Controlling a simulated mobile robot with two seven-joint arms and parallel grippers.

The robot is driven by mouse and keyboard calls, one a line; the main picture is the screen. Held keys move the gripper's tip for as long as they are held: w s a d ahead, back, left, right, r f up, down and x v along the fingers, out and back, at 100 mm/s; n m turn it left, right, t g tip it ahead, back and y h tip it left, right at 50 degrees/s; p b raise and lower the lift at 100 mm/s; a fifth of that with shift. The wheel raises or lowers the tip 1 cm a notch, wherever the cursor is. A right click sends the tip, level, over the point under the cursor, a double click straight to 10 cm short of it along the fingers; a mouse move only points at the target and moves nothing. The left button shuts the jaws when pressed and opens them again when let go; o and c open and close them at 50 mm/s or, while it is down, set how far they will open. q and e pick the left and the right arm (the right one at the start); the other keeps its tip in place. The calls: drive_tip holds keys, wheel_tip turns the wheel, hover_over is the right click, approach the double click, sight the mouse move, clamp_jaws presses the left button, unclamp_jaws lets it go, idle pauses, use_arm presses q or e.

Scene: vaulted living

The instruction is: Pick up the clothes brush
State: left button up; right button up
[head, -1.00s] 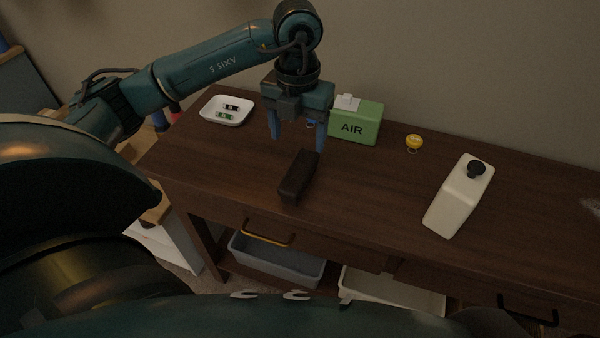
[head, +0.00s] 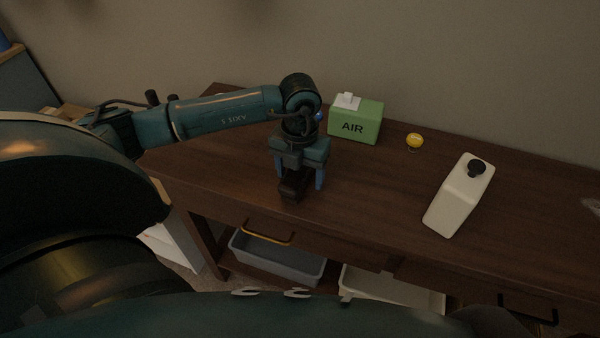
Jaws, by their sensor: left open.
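The clothes brush (head: 291,193) is a dark brown block lying on the brown wooden table (head: 375,185), near its front edge. My left gripper (head: 299,186) points down over the brush. Its blue fingers are open, one on each side of the brush. The palm hides the far part of the brush. I cannot tell whether the fingers touch it. My right gripper is not in view.
A green AIR box (head: 355,125) stands behind and right of the gripper. A yellow knob-like item (head: 414,140) and a white bottle with a black cap (head: 460,195) are farther right. Below are drawers and a grey bin (head: 278,262).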

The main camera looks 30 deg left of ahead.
use_arm(q)
drive_tip(key=shift+c, duration=0.2)
drive_tip(key=c, duration=1.1)
drive_tip(key=shift+o, duration=0.2)
drive_tip(key=shift+r, duration=0.15)
wheel_tip(320, 180, up, 10)
drive_tip(key=shift+f, duration=0.1)
drive_tip(key=o, duration=0.4)
drive_tip(key=shift+c, duration=1.3)
